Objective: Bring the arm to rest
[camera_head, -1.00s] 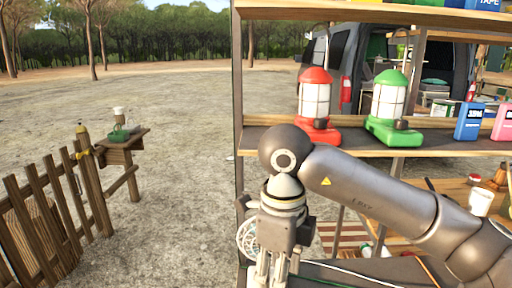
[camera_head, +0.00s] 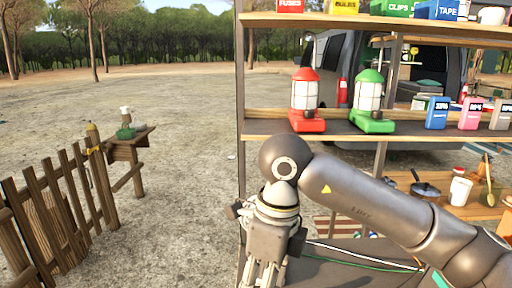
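My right arm comes in from the lower right in front of the shelf. Its gripper (camera_head: 264,272) points down at the bottom of the view, left of the shelf's middle. The fingertips run to the bottom edge, and I cannot tell whether they are open or shut. No object shows clearly between the fingers. My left gripper is not in view.
A wooden shelf (camera_head: 415,140) holds a red lantern (camera_head: 305,100), a green lantern (camera_head: 369,101) and several small boxes. A van (camera_head: 340,60) stands behind it. A picket fence (camera_head: 58,205) and a small wooden stand (camera_head: 130,150) are at left, with open ground between.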

